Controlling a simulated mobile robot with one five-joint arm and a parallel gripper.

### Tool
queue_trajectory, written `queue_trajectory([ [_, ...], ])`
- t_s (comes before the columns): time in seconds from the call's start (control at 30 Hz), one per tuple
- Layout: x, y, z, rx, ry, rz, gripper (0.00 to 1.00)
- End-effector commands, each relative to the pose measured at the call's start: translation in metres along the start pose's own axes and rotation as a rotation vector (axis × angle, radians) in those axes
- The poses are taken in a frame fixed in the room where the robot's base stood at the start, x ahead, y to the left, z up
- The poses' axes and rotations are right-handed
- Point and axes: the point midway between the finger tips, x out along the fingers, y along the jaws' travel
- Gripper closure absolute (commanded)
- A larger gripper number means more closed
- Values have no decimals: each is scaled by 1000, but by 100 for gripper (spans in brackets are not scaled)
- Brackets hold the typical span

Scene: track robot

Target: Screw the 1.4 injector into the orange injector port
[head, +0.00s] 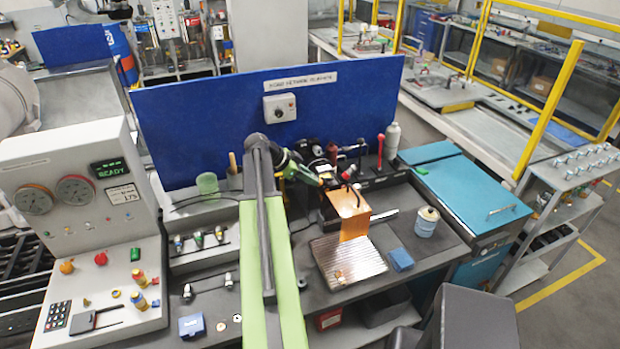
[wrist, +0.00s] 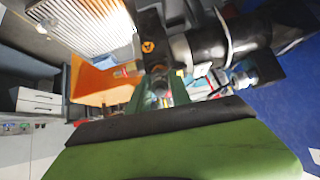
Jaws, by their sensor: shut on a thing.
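The orange block (head: 345,212) stands at the back of a ribbed metal plate (head: 348,262) on the bench. It also shows in the wrist view (wrist: 98,82). My gripper (head: 347,178) is at the top of this block, close to its upper edge. It is shut on a small injector, which is mostly hidden by the jaws and too small to read. I cannot tell from these views whether the injector touches the port or sits in it. The port opening itself is hidden.
Several small injectors (head: 199,239) stand in a rack left of my arm. A blue block (head: 401,259) and a white can (head: 427,222) stand right of the plate. A blue panel (head: 270,115) rises behind the bench. A red-handled tool (head: 380,150) stands behind.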

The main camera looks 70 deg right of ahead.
Motion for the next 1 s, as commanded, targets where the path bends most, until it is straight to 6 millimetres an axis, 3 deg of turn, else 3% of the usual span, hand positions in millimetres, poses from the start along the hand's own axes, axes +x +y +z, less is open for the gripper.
queue_trajectory([
  [0.4, 0, 0, 1, 812, -2, -1, 100],
  [0.5, 0, 0, 1, 945, -2, 0, 100],
  [0.87, 0, 0, 1, 1017, -2, 0, 100],
  [1.0, 1, 0, 1, 1234, -2, 0, 100],
])
